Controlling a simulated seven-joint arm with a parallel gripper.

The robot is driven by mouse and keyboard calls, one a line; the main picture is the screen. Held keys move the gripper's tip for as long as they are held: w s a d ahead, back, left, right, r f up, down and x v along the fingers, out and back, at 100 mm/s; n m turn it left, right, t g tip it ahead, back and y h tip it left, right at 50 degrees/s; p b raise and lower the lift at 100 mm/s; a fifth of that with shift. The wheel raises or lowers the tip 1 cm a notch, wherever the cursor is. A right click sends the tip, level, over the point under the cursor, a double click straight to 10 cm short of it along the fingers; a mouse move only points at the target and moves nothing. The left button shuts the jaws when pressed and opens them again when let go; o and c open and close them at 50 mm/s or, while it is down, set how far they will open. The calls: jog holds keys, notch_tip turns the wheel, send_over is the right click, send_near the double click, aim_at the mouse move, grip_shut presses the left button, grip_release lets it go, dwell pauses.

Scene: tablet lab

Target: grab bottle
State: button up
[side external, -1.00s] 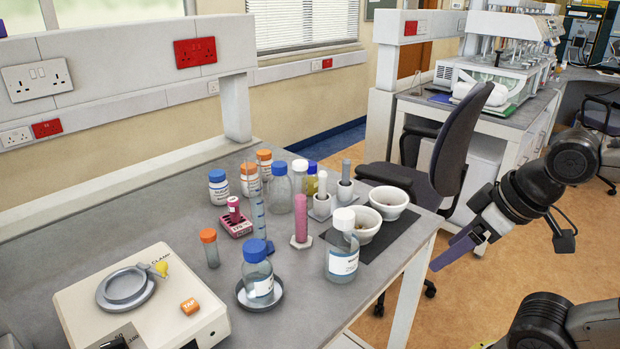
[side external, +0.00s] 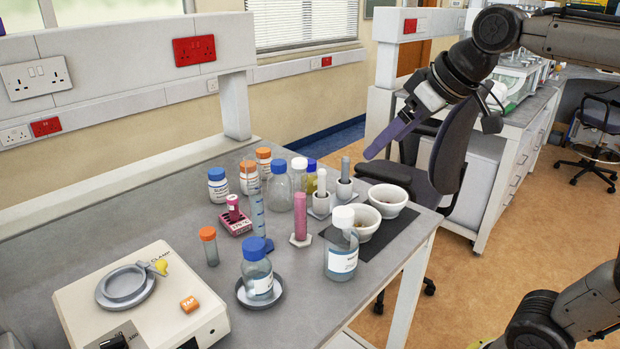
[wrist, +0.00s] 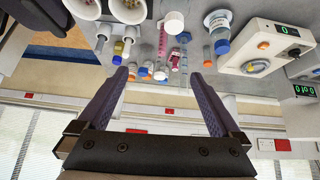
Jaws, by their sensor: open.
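Several bottles stand upright on the grey bench. A clear bottle with a white cap (side external: 342,258) is near the front edge; its cap also shows in the wrist view (wrist: 172,22). A clear bottle with a blue cap (side external: 258,278) stands in a round grey dish (side external: 242,298); it shows in the wrist view (wrist: 216,24). Behind are a blue-capped bottle (side external: 280,192), a white jar with a blue cap (side external: 218,190) and orange-capped jars (side external: 249,182). My gripper (side external: 372,154) is open and empty, raised above and beyond the bench's right edge, apart from every bottle. Its two purple fingers (wrist: 158,78) are spread in the wrist view.
Two white bowls (side external: 388,200) and pestles in mortars stand right of the bottles. A measuring cylinder (side external: 257,218), a pink cylinder (side external: 301,215) and a pink rack (side external: 236,222) crowd the middle. A beige instrument (side external: 140,300) fills the front left. A chair (side external: 455,150) stands behind.

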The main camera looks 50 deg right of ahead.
jog(key=w+d+r, duration=0.2)
jog(key=w, duration=0.6)
jog(key=m+g, duration=0.2)
jog(key=g, duration=0.1)
send_over(312, 171)
jog(key=s, duration=0.4)
notch_tip(312, 171, down, 19)
jog(key=shift+h, duration=0.3)
jog(key=x, duration=0.6)
jog(key=shift+w+f, duration=0.1)
jog(key=shift+w, duration=0.2)
jog(key=shift+w+x, duration=0.15)
jog(key=shift+x, duration=1.5)
jog(key=shift+w+x, duration=0.15)
jog(key=shift+x, duration=1.45)
jog(key=shift+r, duration=0.2)
grip_shut()
